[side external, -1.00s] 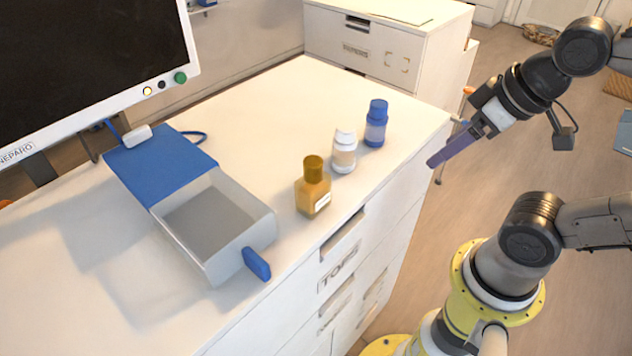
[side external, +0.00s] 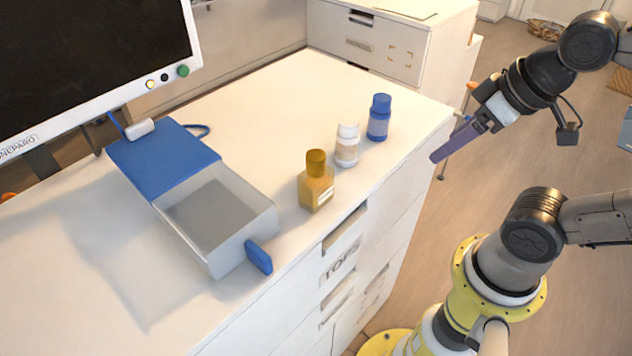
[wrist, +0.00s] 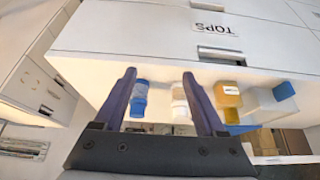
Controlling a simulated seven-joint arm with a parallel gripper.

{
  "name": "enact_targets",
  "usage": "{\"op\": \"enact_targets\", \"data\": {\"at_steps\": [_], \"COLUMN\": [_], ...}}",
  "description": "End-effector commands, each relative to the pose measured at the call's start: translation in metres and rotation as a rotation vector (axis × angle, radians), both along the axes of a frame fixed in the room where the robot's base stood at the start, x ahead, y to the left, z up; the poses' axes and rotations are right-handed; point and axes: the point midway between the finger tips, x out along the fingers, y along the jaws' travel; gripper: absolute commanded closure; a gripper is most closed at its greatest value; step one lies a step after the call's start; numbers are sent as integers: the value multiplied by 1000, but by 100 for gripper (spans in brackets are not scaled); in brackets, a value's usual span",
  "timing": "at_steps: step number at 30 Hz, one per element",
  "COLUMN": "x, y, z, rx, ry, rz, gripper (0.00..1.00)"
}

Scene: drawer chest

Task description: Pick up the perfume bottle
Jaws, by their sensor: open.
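The perfume bottle (side external: 316,186) is amber with a brown-gold cap and stands upright on the white chest top, near its front edge. It also shows in the wrist view (wrist: 229,95), to the right of my fingers. My gripper (side external: 436,158) has long purple fingers and is off the chest's right end, well apart from the bottle. In the wrist view my gripper (wrist: 160,80) is open, with nothing held between its fingers.
A white bottle (side external: 347,147) and a blue bottle (side external: 379,118) stand in a row behind the perfume bottle. An open grey box with a blue lid (side external: 165,160) lies to its left. A monitor (side external: 90,60) stands at the back left. The chest top's rear right is clear.

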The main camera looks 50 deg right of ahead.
Motion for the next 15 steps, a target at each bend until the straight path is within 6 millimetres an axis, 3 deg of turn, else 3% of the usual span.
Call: {"op": "enact_targets", "data": {"at_steps": [2,10,15], "x": [0,0,-6], "y": [0,0,0], "z": [0,0,1], "rx": [0,-4,-60], "ry": [0,0,34], "rz": [0,8,116], "gripper": [18,18,18]}}
